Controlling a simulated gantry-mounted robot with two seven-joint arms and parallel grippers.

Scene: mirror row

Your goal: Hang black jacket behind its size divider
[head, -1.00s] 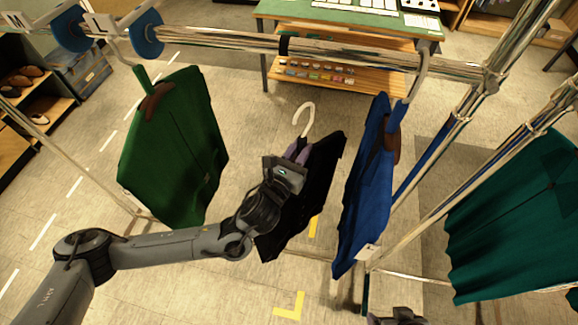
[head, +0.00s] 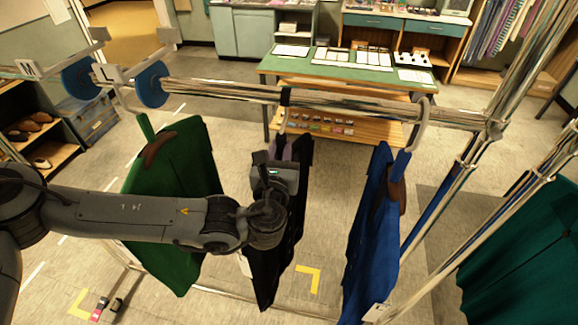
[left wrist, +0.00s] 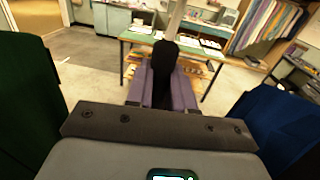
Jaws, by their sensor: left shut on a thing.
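The black jacket (head: 283,235) hangs upright from a hanger below the rail (head: 225,90), between the green and blue jackets. My left gripper (head: 281,152) is shut on the neck of its hanger. In the left wrist view the purple finger pads (left wrist: 162,92) close around the dark neck, and the pale hook (left wrist: 174,20) rises above. The hook's top is at the rail in the head view; I cannot tell whether it rests on it. Two blue disc dividers (head: 151,83) (head: 78,77) with white tags sit on the rail's left part. My right gripper is not in view.
The green jacket (head: 178,205) hangs left, by the right-hand disc. The blue jacket (head: 372,235) hangs right. A black band (head: 285,96) circles the rail between them. A teal garment (head: 525,255) is at far right. A green-topped table (head: 345,68) stands behind.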

